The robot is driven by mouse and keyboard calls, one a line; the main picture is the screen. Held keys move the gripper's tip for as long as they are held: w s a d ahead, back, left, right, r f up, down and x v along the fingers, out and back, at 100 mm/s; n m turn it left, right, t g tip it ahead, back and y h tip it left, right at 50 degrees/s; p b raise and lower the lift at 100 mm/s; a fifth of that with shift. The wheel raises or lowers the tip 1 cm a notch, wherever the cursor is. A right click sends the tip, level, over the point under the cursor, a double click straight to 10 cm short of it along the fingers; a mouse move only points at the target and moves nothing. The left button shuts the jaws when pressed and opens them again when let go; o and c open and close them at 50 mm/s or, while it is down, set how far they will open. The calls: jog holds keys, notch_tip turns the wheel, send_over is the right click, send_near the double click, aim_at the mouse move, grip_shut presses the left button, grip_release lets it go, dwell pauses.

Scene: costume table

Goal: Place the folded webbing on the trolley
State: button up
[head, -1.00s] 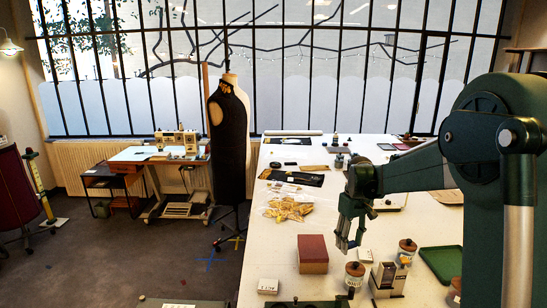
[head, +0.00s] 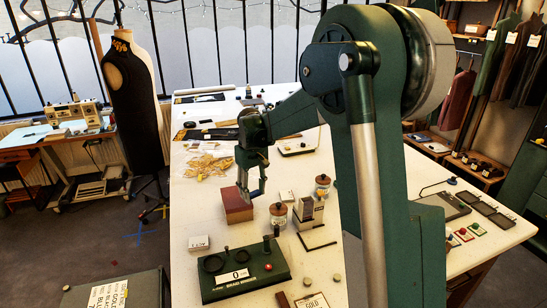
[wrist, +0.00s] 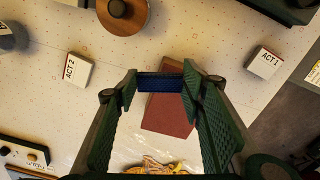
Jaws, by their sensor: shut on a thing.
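My gripper (head: 252,192) hangs over the white table, beside the red-brown box in the head view. In the wrist view its two green fingers (wrist: 160,84) are shut on a small dark blue piece, the folded webbing (wrist: 162,86), which spans the gap between the fingertips. The red-brown box lies below it there. A dark green flat-topped unit (head: 150,288) with a card reading GOLD, BLACK, BLUE stands at the lower left, cut by the frame edge. It may be the trolley; its wheels do not show.
The red-brown box (head: 236,206), jars (head: 278,214), a small white block (head: 198,243) and a green device marked 0 (head: 245,273) crowd the white table (head: 180,215) near my gripper. A dress form (head: 132,95) stands on the floor left of the table.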

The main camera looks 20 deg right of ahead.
aim_at(254, 194)
jog(key=shift+r, duration=0.15)
notch_tip(254, 194, up, 10)
jog(key=s+d+m+p, duration=0.1)
jog(key=s+d+p, duration=0.2)
jog(key=d, duration=0.8)
jog(key=s+d+m+p, duration=0.1)
jog(key=s+d+p, duration=0.2)
jog(key=d, duration=0.8)
jog(key=s+d+m+p, duration=0.1)
jog(key=s+d+p, duration=0.2)
jog(key=d, duration=0.9)
notch_tip(254, 194, down, 12)
jog(key=shift+s+r, duration=0.2)
jog(key=shift+s, duration=0.1)
jog(key=shift+f, duration=0.15)
jog(key=shift+f, duration=3)
jog(key=shift+f, duration=0.1)
